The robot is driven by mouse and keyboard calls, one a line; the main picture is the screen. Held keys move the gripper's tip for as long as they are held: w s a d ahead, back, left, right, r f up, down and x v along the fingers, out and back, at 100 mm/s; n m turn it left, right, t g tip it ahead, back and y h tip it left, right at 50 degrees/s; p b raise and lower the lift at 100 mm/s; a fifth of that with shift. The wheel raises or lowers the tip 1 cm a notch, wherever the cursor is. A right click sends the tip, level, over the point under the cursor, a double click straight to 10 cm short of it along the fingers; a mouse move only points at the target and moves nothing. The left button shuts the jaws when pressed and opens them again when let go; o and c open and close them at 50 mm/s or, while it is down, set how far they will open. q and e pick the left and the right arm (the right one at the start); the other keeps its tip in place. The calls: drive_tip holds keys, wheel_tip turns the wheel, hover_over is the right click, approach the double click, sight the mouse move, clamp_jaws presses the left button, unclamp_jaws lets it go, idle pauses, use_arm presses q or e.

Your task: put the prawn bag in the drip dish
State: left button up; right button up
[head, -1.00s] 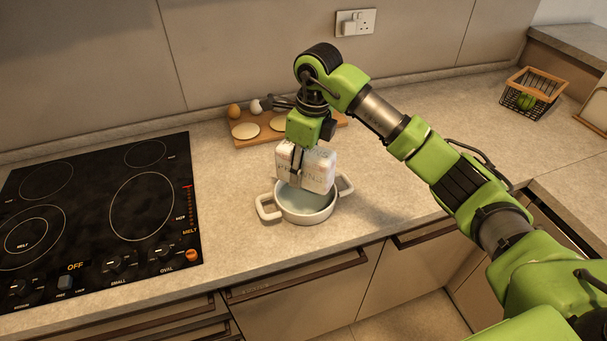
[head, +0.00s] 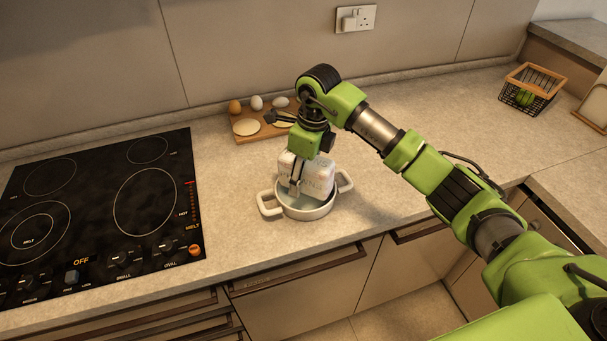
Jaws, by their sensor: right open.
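The white prawn bag (head: 316,178) stands in the drip dish (head: 307,212), a round white dish with two side handles on the counter. The bag's lower part is inside the dish and its upper part rises above the rim. My right gripper (head: 295,188) is directly over the dish, pointing down, with its open fingers at the bag's left side. The far finger is hidden behind the bag. My left gripper is not in view.
A black cooktop (head: 100,215) lies to the left. Behind the dish is a wooden board (head: 246,138) with eggs and flat round pieces. A wire basket (head: 532,88) stands at the far right. The counter right of the dish is clear.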

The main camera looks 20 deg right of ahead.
drive_tip(key=shift+r, duration=0.1)
drive_tip(key=shift+r, duration=0.25)
drive_tip(key=r+b, duration=0.1)
drive_tip(key=r, duration=0.2)
drive_tip(key=r+b, duration=0.1)
drive_tip(key=r, duration=0.3)
drive_tip(key=d+r+b, duration=0.1)
drive_tip(key=r, duration=0.2)
drive_tip(key=shift+s+r, duration=0.25)
drive_tip(key=shift+s, duration=0.15)
drive_tip(key=shift+s+r+b, duration=0.1)
drive_tip(key=shift+r+b, duration=0.2)
drive_tip(key=shift+r, duration=0.15)
drive_tip(key=shift+f, duration=0.1)
